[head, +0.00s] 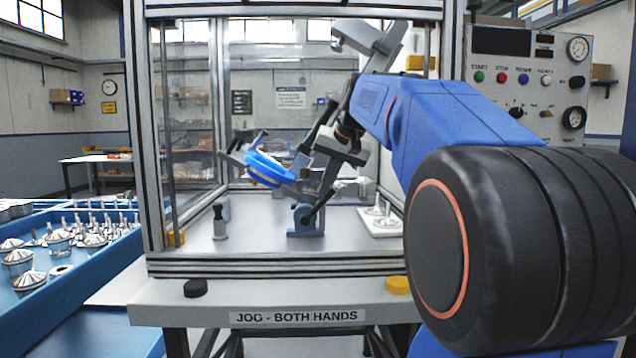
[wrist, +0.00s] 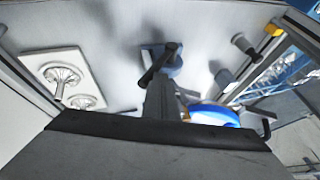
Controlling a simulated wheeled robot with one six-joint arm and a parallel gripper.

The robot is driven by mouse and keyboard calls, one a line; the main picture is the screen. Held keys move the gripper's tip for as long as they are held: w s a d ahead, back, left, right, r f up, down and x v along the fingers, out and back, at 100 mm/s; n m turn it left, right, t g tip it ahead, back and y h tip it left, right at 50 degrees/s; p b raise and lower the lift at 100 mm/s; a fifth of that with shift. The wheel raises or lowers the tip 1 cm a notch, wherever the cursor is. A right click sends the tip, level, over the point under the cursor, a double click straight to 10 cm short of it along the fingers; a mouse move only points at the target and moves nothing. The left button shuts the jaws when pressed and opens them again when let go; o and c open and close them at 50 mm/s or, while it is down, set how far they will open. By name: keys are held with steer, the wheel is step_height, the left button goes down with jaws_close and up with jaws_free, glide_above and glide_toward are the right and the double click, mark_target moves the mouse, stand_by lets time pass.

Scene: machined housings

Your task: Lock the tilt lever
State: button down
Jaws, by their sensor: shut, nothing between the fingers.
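The tilt lever (wrist: 160,62) is a black bar standing at a slant on the blue pivot base (wrist: 173,66) in the wrist view. In the head view the blue base (head: 305,222) stands on the enclosure floor, with the dark lever (head: 312,213) beside it, partly hidden by my gripper. A blue ring (head: 268,169) sits in a tilted grey holder on the left; the ring also shows in the wrist view (wrist: 214,114). My gripper (head: 321,192) is shut and empty, pointing down beside the lever. Its fingertips (wrist: 158,82) overlap the lever's lower end; I cannot tell whether they touch.
A white plate with metal parts (head: 381,221) lies right of the base. A small dark post (head: 220,222) stands at the left. Enclosure posts frame both sides. A blue tray of metal parts (head: 75,275) is outside at left. The front floor is clear.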

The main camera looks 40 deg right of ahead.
steer(key=s+d+f+y, duration=0.1)
steer(key=f, duration=0.1)
steer(key=s+d+f+t+y, duration=0.1)
steer(key=d+f, duration=0.1)
steer(key=shift+s+d+m, duration=0.2)
steer(key=shift+m, duration=0.2)
steer(key=shift+f, duration=0.25)
stand_by(0.4)
steer(key=shift+r, duration=0.1)
steer(key=shift+t, duration=0.3)
steer(key=r, duration=0.1)
steer(key=a+r, duration=0.1)
steer(key=r, duration=0.2)
steer(key=shift+a+r, duration=0.25)
steer(key=shift+r, duration=0.05)
steer(key=s+d+f+v, duration=0.1)
steer(key=v, duration=0.8)
steer(key=shift+s+r, duration=0.15)
steer(key=shift+r, duration=0.1)
